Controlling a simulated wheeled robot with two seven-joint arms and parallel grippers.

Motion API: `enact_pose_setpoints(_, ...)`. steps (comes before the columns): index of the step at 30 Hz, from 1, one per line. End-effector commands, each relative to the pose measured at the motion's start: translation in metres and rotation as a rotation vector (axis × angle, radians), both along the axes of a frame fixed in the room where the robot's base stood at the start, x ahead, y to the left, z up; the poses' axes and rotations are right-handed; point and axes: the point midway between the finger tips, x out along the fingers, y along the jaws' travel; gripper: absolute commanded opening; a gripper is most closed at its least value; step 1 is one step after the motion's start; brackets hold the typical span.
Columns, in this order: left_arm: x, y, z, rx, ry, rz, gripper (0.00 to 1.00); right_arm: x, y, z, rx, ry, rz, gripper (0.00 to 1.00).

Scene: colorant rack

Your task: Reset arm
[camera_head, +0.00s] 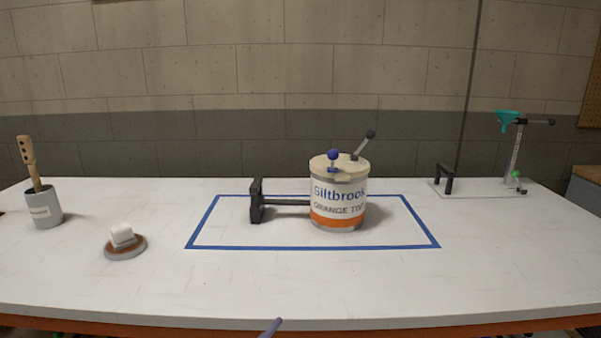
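Neither of my grippers can be made out in the head view. A white and orange can labelled "Siltbrook" (338,215) stands upright on the white table (300,285). Its cream lid (322,163) carries a blue-knobbed piece (333,156) and a dark lever with a ball end (363,145). A black bracket with a bar (257,202) stands left of the can, and the bar reaches to the can's side. Both sit within a blue rectangle outline (313,247).
A grey cup (43,208) with a wooden-handled tool (28,160) stands far left. A round dish (126,251) holds a white block (122,236). The front of the table is clear.

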Motion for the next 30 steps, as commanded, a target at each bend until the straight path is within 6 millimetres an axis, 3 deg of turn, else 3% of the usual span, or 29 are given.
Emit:
enact_pose_setpoints(1, -0.013, 0.022, -0.036, -0.042, 0.134, 0.077, 0.42, 0.0, 0.0, 0.0, 0.0, 0.001, 0.0, 0.43)
enact_pose_setpoints(6, -0.07, 0.08, -0.138, -0.129, 0.53, 0.277, 0.42, 0.0, 0.0, 0.0, 0.0, 0.001, 0.0, 0.43)
enact_pose_setpoints(9, -0.116, 0.103, -0.186, -0.16, 0.737, 0.359, 0.42, 0.0, 0.0, 0.0, 0.0, 0.001, 0.0, 0.43)
enact_pose_setpoints(12, -0.161, 0.117, -0.221, -0.181, 0.905, 0.416, 0.42, 0.0, 0.0, 0.0, -0.001, 0.001, -0.001, 0.43)
enact_pose_setpoints(15, -0.195, 0.125, -0.242, -0.194, 1.022, 0.448, 0.42, 0.0, -0.001, 0.0, 0.0, 0.001, -0.001, 0.43)
enact_pose_setpoints(18, -0.215, 0.129, -0.252, -0.202, 1.088, 0.464, 0.42, 0.0, -0.001, 0.0, 0.0, 0.001, -0.001, 0.43)
enact_pose_setpoints(30, -0.222, 0.13, -0.256, -0.204, 1.111, 0.468, 0.42, 0.0, -0.001, 0.0, -0.001, 0.0, -0.003, 0.43)
